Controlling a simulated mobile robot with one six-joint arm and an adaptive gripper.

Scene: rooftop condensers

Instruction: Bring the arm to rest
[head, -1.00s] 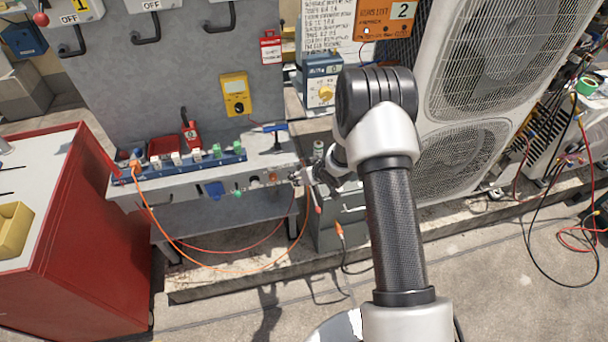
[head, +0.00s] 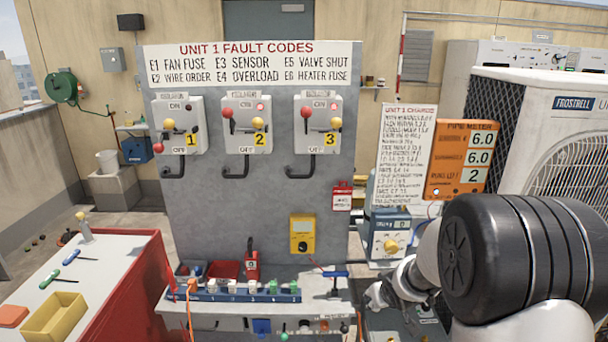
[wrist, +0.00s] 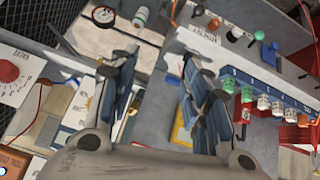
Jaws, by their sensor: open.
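My gripper shows in the wrist view (wrist: 160,64), its two blue-and-grey fingers spread apart with nothing between them. In the head view my gripper (head: 374,296) is small and partly cut off by my forearm, at the right end of the grey bench (head: 320,318). My arm comes in from the lower right, its thick dark joint large and close to the camera. Below the fingers in the wrist view are the bench shelf and the row of coloured connectors (wrist: 262,102). I cannot tell the exact gap between gripper and bench.
A grey panel (head: 230,215) with three numbered isolators stands behind the bench. A yellow meter (head: 302,234) hangs on it. A blue box with a yellow dial (head: 390,240) is close to my arm. A condenser (head: 570,130) stands right, a red cabinet (head: 125,290) left.

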